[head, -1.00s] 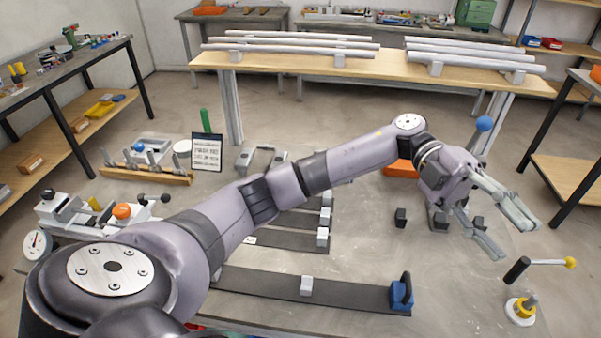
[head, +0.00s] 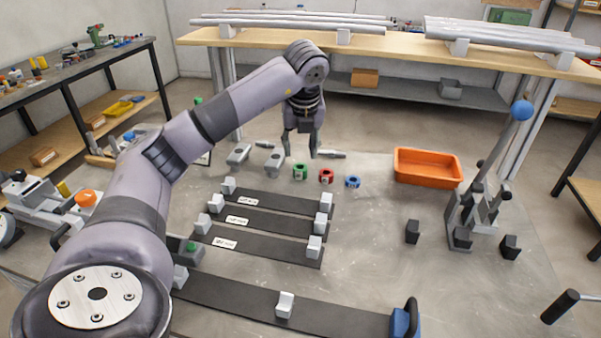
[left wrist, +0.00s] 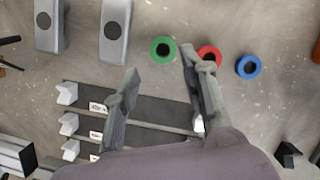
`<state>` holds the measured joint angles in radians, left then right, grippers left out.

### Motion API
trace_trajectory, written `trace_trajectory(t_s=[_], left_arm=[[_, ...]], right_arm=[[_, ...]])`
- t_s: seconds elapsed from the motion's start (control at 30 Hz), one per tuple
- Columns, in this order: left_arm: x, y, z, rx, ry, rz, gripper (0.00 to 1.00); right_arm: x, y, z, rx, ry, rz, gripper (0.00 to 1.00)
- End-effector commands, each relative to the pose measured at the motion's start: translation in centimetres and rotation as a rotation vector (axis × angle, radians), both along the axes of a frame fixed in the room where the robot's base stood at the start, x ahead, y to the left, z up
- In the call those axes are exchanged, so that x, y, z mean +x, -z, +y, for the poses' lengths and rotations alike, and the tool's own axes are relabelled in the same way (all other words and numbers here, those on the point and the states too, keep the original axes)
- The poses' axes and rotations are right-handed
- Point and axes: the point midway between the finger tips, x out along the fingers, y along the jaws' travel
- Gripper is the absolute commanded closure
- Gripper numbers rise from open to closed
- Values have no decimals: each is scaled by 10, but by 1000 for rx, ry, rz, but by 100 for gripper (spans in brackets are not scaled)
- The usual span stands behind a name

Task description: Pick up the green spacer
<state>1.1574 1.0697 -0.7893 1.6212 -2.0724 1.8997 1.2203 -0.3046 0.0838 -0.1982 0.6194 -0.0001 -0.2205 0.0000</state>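The green spacer (head: 300,171) is a short ring standing on the grey work surface, left of a red ring (head: 326,176) and a blue ring (head: 353,182). In the left wrist view the green spacer (left wrist: 163,50) shows from above with a dark hole. My left gripper (head: 301,148) points down above the surface, close to the green spacer in the head view. Its two fingers are spread and empty. In the left wrist view the fingertips (left wrist: 160,62) lie on either side of the green spacer's line, and one overlaps the red ring (left wrist: 209,55). My right gripper is not in view.
Two grey blocks (head: 238,155) lie left of the rings. Dark labelled strips with white blocks (head: 265,243) lie in front. An orange bin (head: 428,167) and a blue-knobbed lever clamp (head: 478,205) stand to the right. A table with pipes (head: 390,44) stands behind.

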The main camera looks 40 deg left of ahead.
Motion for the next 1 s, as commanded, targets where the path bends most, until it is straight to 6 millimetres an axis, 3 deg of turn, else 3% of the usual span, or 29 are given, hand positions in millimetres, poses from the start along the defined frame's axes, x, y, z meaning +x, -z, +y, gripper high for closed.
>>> trace_trajectory(t_s=[0.6, 0.87, 1.0], left_arm=[[15, 68, 14, -3, 2, 3, 61], [16, 71, 14, -3, 3, 1, 61], [16, 70, 14, -3, 3, 1, 69]], right_arm=[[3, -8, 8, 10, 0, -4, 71], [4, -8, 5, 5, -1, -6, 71], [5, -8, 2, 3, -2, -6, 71]])
